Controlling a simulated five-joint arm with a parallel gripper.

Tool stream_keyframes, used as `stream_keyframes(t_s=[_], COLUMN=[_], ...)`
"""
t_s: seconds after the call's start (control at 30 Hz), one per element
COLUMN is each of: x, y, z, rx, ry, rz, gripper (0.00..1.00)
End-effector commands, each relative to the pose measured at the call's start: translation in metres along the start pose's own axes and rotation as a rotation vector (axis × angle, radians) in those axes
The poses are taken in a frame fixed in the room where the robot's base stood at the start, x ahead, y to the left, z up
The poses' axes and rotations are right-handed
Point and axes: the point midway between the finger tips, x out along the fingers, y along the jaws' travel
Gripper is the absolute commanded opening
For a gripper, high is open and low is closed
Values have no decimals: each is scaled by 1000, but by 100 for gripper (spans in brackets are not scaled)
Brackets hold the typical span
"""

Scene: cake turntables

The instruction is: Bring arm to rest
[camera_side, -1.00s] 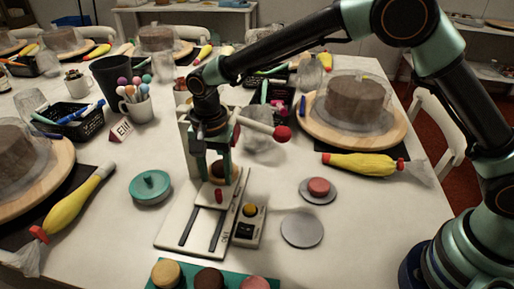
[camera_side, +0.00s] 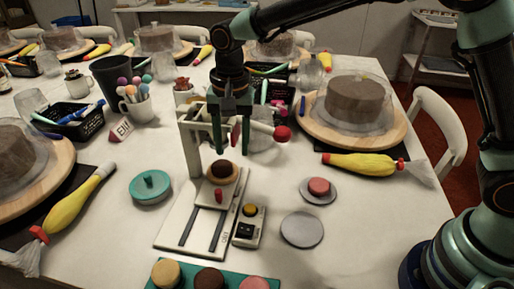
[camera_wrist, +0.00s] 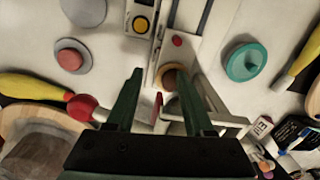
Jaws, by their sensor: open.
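My gripper (camera_side: 231,150) is open and empty, pointing down above the white press-like stand (camera_side: 190,215). A round brown piece (camera_side: 222,171) sits on a tan disc on the stand's sliding plate, below and slightly in front of the fingertips. In the wrist view my gripper (camera_wrist: 160,85) shows its two fingers spread, with the brown piece (camera_wrist: 174,76) partly hidden near the right finger. The stand's lever with a red ball (camera_side: 282,133) sticks out to the right, just beside the fingers. It also shows in the wrist view (camera_wrist: 82,107).
A small box with a yellow button (camera_side: 249,210) stands right of the stand. A teal lidded dish (camera_side: 150,187) is at left. A pink piece on a grey disc (camera_side: 319,187) and an empty grey disc (camera_side: 302,230) lie right. A covered cake (camera_side: 355,100) stands behind.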

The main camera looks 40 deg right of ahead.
Motion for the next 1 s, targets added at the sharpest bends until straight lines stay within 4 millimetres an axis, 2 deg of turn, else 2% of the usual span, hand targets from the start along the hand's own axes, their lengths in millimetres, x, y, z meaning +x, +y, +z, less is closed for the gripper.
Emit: stream_keyframes(t_s=[0.03,0.1,0.27,0.5,0.63,0.8,1.0], x=[-13,-27,-55,-92,-102,-107,-102], y=[12,27,62,130,166,210,242], z=[-4,-8,-20,-32,-32,-27,-21], rx=[-30,-76,-167,-324,-410,-521,-614], ry=[8,18,59,166,236,333,417], rz=[-14,-27,-72,-136,-154,-157,-141], gripper=[52,52,52,52,52,52,52])
